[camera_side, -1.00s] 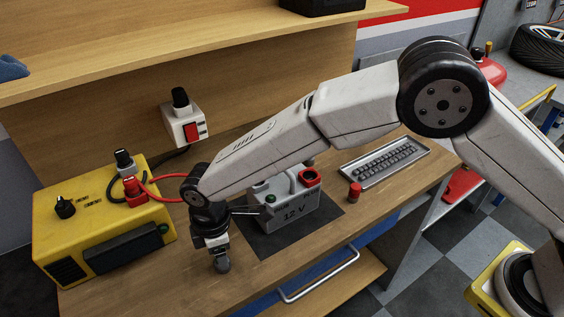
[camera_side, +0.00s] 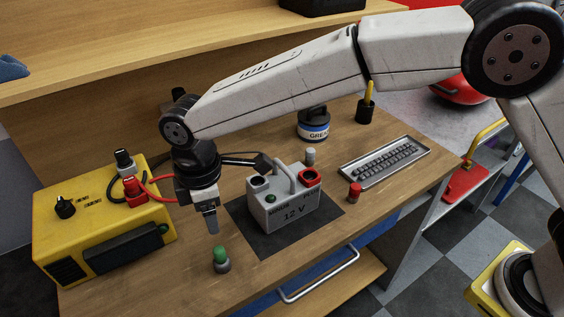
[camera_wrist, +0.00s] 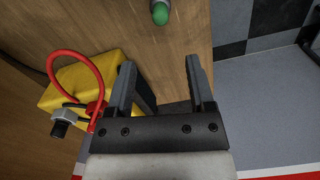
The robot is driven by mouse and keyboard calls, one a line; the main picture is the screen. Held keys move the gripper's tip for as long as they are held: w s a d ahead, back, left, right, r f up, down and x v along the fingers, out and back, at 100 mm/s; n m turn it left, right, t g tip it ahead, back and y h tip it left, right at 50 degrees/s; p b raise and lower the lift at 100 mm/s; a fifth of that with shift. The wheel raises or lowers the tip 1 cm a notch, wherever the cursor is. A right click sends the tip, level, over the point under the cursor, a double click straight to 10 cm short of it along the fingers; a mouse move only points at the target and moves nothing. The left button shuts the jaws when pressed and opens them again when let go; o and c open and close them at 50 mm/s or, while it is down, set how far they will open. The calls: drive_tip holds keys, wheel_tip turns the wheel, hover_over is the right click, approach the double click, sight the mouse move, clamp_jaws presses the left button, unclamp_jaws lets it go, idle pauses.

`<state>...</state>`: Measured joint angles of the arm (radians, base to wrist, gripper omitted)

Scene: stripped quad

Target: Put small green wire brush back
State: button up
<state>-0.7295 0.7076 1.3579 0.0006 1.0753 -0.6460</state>
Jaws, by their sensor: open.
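The small green wire brush (camera_side: 221,257) stands upright on the wooden bench near its front edge, with a green top and a grey lower part. It also shows in the wrist view (camera_wrist: 160,14) at the top edge, beyond my fingertips. My gripper (camera_side: 211,222) is open and empty, above and a little behind the brush, apart from it. Both fingers show spread in the wrist view (camera_wrist: 160,75), with nothing between them.
A grey 12 V battery (camera_side: 284,205) on a dark mat stands right of my gripper. A yellow charger (camera_side: 100,228) with a red cable is at left. A red-topped small piece (camera_side: 354,192), a grey one (camera_side: 310,156), a metal tray (camera_side: 385,160) and a grease tin (camera_side: 313,128) stand farther right.

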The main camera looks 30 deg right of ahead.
drive_tip(key=shift+r, duration=0.1)
idle(0.5)
drive_tip(key=d+m+t, duration=0.1)
drive_tip(key=d+m, duration=0.7)
drive_tip(key=d, duration=1.4)
drive_tip(key=s+d+f+m+t, duration=0.1)
drive_tip(key=s+d+f+m, duration=0.2)
drive_tip(key=s+d+m, duration=0.4)
drive_tip(key=s+d, duration=0.5)
drive_tip(key=d, duration=0.2)
drive_tip(key=shift+s+f+m+t, duration=0.2)
drive_tip(key=shift+f+m+t, duration=0.1)
drive_tip(key=shift+m, duration=0.1)
